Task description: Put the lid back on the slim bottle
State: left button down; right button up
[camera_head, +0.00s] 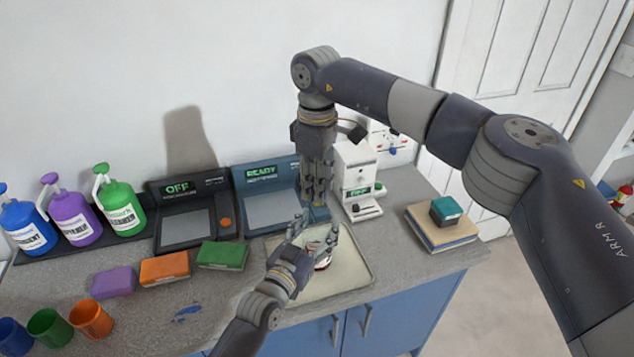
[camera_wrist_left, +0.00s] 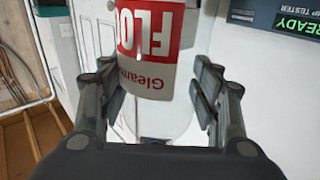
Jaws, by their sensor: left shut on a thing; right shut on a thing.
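The slim bottle (camera_wrist_left: 150,50), pale with a red-and-white label, stands between the fingers of my left gripper (camera_wrist_left: 155,95) in the left wrist view, its label upside down there. In the head view my left gripper (camera_head: 316,236) is shut on the bottle, and only a small red-and-white part of the bottle (camera_head: 323,263) shows. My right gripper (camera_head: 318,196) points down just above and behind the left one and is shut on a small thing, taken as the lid. The lid is mostly hidden by the fingers, and its contact with the bottle cannot be told.
A pale tray (camera_head: 355,275) lies under the grippers. Two testers, READY (camera_head: 262,180) and OFF (camera_head: 185,190), and a white device (camera_head: 357,175) stand behind. Sponges (camera_head: 165,268), cups (camera_head: 92,319) and pump bottles (camera_head: 119,205) fill the left. A book stack (camera_head: 440,232) lies right.

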jog(key=o, duration=0.6)
jog(key=shift+o, duration=0.2)
jog(key=shift+r, duration=2.3)
jog(key=shift+c, duration=0.2)
